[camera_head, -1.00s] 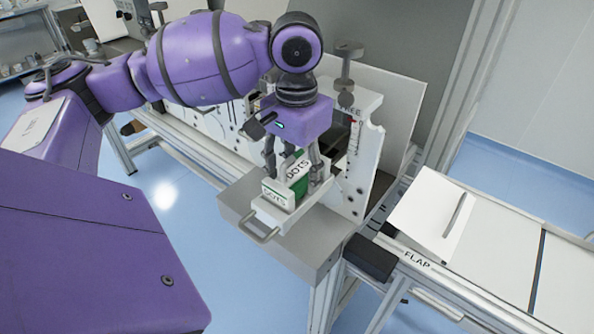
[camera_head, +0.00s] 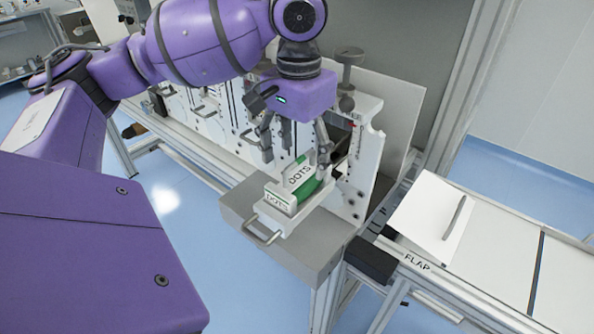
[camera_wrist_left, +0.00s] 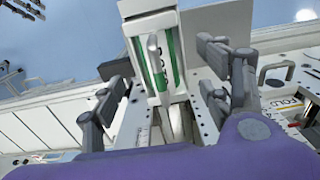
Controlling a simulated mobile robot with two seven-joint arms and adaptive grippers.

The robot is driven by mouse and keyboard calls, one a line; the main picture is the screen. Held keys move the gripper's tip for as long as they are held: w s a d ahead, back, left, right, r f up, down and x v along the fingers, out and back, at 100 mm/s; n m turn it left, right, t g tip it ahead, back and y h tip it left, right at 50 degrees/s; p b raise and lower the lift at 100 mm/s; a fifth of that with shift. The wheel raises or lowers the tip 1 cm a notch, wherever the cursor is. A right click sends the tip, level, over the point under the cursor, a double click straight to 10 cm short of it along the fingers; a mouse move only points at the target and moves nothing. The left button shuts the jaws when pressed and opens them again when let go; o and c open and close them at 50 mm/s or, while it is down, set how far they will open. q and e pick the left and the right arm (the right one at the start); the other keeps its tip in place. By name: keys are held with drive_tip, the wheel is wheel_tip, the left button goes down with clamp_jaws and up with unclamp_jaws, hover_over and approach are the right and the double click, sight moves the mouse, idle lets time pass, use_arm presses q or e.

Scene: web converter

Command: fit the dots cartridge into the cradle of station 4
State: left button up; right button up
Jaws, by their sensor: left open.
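The dots cartridge (camera_head: 301,176), white and green with DOTS labels, sits in the white cradle (camera_head: 291,222), which has a grey pull handle and stands out from the machine front. I cannot tell whether it is fully seated. My left gripper (camera_head: 295,160) is open above and behind the cartridge, its fingers spread on either side and apart from it. In the left wrist view the cartridge (camera_wrist_left: 157,62) lies between the spread fingers (camera_wrist_left: 160,78). Dark finger-like parts at that view's upper left corner may be my right gripper (camera_wrist_left: 24,8), cut off by the edge.
A grey block (camera_head: 318,252) lies under the cradle. A white upright plate (camera_head: 365,165) with a knob stands close behind and right of my gripper. A table marked FLAP (camera_head: 418,262) is at the right. Similar stations run to the left. Blue floor is open in front.

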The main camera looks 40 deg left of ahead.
use_arm(q)
wheel_tip(320, 180, up, 5)
drive_tip(key=shift+r, duration=0.2)
drive_tip(key=shift+r+p, duration=0.3)
drive_tip(key=shift+r, duration=0.4)
